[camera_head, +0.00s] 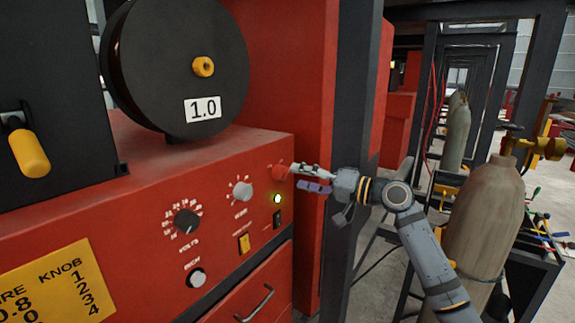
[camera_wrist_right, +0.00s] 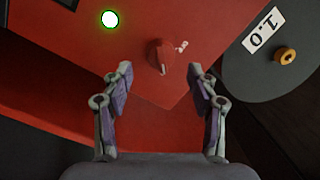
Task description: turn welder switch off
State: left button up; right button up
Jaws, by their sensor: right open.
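The red welder (camera_head: 150,190) fills the left of the head view. A red rotary switch (camera_head: 279,172) sits at the upper right of its front panel, above a lit green lamp (camera_head: 277,198). In the right wrist view the red switch (camera_wrist_right: 158,56) is just beyond the fingertips, between their lines, with the lit lamp (camera_wrist_right: 110,18) at upper left. In the wrist view the open gripper (camera_wrist_right: 161,78) holds nothing; contact cannot be told. My left gripper is out of view.
The panel also has a black volts knob (camera_head: 187,221), a grey knob (camera_head: 243,190), a lower knob (camera_head: 196,277) and a yellow rocker (camera_head: 244,243). A wire spool (camera_head: 150,70) is above. A dark post (camera_head: 352,130) and gas cylinder (camera_head: 485,220) stand right.

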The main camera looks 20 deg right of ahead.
aim_at(287, 176)
jog(key=p+x, duration=0.1)
jog(key=x, duration=0.3)
jog(key=shift+s+a+r+p, duration=0.1)
jog(key=shift+r+p, duration=0.15)
jog(key=shift+p, duration=0.15)
jog(key=shift+w+a+f, duration=0.2)
jog(key=shift+w+f, duration=0.05)
jog(key=shift+w, duration=0.05)
jog(key=shift+c, duration=0.8)
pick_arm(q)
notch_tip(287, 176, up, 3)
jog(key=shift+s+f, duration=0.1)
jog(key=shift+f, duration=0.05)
pick_arm(e)
jog(key=c, duration=1)
